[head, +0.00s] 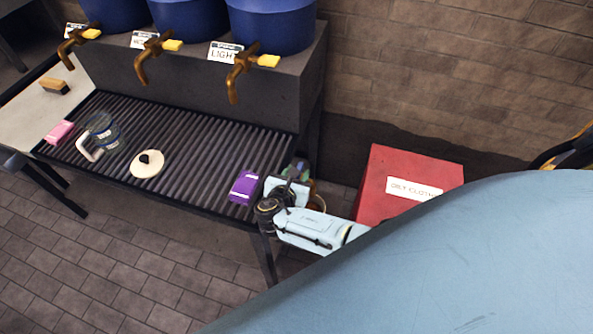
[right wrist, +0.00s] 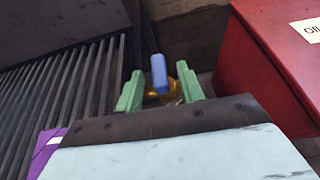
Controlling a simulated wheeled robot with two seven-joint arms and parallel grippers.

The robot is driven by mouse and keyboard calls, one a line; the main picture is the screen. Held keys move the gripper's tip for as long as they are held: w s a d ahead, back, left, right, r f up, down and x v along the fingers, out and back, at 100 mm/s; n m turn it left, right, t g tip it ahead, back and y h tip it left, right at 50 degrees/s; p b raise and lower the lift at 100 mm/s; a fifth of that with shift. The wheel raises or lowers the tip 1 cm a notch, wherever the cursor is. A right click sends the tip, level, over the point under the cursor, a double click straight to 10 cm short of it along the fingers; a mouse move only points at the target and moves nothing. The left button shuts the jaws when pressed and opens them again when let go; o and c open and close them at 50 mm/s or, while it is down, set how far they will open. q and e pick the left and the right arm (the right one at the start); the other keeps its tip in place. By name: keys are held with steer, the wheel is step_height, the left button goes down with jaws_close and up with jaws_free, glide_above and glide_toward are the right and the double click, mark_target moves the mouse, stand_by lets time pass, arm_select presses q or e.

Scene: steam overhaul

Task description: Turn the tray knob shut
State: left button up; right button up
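The tray knob is a blue lever (right wrist: 159,74) on a brass valve (right wrist: 172,92), at the right end of the slatted drain tray (right wrist: 72,88). In the right wrist view the lever stands upright between the two green fingers of my right gripper (right wrist: 160,80). The fingers are spread, with gaps on both sides of the lever, and no contact shows. In the head view my right gripper (head: 296,172) is at the tray's right end and mostly hides the valve. My left gripper is not in view.
A red box (head: 405,168) labelled oily cloth stands close to the right of the gripper. A purple packet (head: 244,187), a cream lid (head: 148,165), a clear mug (head: 103,130) and a pink packet (head: 60,132) lie on the tray. Blue barrels (head: 270,22) with brass taps stand behind.

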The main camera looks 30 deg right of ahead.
steer(key=shift+a, duration=0.1)
steer(key=p+v, duration=0.2)
steer(key=v, duration=1.1)
steer(key=shift+s+a, duration=0.1)
